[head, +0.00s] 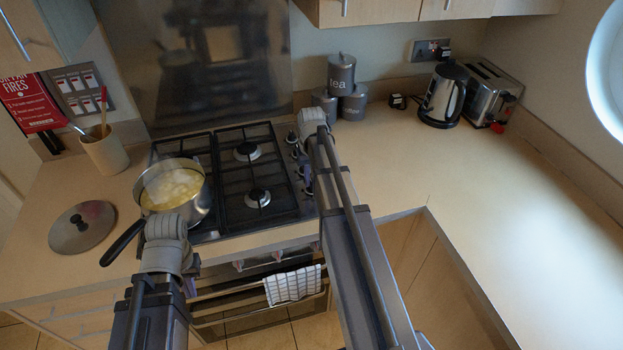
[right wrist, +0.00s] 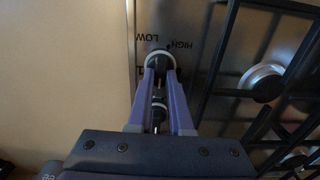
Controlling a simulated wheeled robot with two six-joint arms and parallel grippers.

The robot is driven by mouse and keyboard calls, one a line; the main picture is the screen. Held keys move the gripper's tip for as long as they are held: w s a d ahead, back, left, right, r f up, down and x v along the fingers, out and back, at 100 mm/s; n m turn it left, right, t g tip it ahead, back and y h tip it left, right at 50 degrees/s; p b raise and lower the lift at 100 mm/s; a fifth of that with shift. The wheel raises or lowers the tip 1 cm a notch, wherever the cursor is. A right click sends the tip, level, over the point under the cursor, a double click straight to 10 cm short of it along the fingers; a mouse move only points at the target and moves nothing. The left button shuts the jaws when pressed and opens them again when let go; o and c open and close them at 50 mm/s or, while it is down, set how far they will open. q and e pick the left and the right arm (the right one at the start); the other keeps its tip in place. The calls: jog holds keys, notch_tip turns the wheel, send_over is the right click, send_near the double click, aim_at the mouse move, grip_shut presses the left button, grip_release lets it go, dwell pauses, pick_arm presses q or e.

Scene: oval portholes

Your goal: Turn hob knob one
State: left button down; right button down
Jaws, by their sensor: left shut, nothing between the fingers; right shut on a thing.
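The hob (head: 240,180) is built into the counter, with a row of dark knobs (head: 292,138) along its right side. In the right wrist view, my right gripper (right wrist: 160,76) is shut on a hob knob (right wrist: 159,59) with a pale ring, beside the printed words LOW and HIGH. Another knob (right wrist: 158,113) shows between the finger bases, nearer my palm.
A pan (head: 200,206) of pale yellow food stands on the hob's left, its black handle towards me. A lid (head: 82,228) and a utensil pot (head: 104,153) are to the left. Canisters (head: 341,75), a kettle (head: 440,97) and a toaster (head: 487,88) stand behind. The right counter is clear.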

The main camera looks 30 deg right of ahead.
aim_at(312, 182)
jog(key=c, duration=0.8)
grip_release()
notch_tip(312, 182, up, 8)
jog(key=p, duration=0.8)
jog(key=shift+f, duration=0.1)
jog(key=shift+a, duration=0.1)
jog(key=s+a+f+n+b, duration=0.1)
jog(key=s+a, duration=0.4)
jog(key=a, duration=0.5)
jog(key=s+a+f+n+b, duration=0.2)
jog(key=s+a, duration=0.4)
jog(key=a, duration=0.4)
jog(key=s+a+f+n+h+b, duration=0.1)
jog(key=s+a+n+b, duration=0.1)
jog(key=s+a, duration=0.4)
jog(key=shift+s+a+f+n, duration=0.15)
jog(key=shift+a+n, duration=0.25)
jog(key=shift+a, duration=0.8)
jog(key=shift+a+f+n, duration=0.15)
jog(key=shift+a+n, duration=0.25)
jog(key=shift+a, duration=0.75)
